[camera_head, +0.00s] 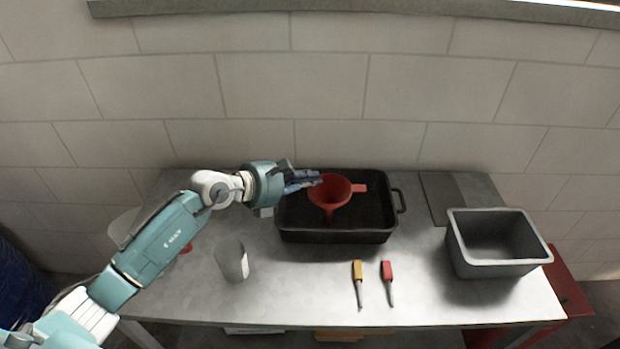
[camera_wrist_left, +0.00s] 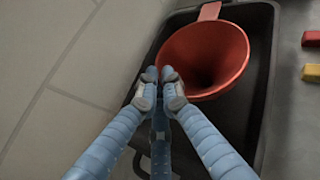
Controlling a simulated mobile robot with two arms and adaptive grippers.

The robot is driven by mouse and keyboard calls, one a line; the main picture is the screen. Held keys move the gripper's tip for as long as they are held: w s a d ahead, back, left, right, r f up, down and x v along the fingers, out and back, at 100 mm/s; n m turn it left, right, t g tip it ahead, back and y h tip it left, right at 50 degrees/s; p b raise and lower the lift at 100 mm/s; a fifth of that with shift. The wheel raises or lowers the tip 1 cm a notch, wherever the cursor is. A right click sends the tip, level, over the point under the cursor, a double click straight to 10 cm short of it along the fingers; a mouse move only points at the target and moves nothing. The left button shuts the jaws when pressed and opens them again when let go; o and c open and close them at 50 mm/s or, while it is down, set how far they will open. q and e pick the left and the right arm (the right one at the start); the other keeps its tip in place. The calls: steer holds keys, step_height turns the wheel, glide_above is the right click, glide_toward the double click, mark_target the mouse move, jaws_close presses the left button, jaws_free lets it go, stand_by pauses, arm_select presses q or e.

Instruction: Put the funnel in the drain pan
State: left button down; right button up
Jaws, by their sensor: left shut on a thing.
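The red funnel (camera_head: 334,190) is over the black drain pan (camera_head: 335,236), its wide mouth facing up and toward my gripper. Its spout points to the front and a tab sticks out to the right. My left gripper (camera_head: 318,180) is shut on the funnel's rim at its left side. In the left wrist view the fingertips (camera_wrist_left: 160,76) meet at the rim of the funnel (camera_wrist_left: 204,56), with the pan (camera_wrist_left: 262,75) below. I cannot tell whether the funnel touches the pan floor. My right gripper is not in view.
A grey open bin (camera_head: 490,268) stands at the right of the metal table (camera_head: 300,290). A yellow-handled tool (camera_head: 357,270) and a red-handled tool (camera_head: 387,270) lie in front of the pan. A grey cylindrical container (camera_head: 232,262) stands left. The wall is close behind.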

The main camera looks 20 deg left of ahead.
arm_select(q)
steer(key=shift+f, duration=0.2)
steer(key=c, duration=1.9)
jaws_free()
steer(key=shift+r, duration=0.15)
steer(key=b+v, duration=0.2)
steer(key=v, duration=1)
steer(key=shift+b, duration=0.3)
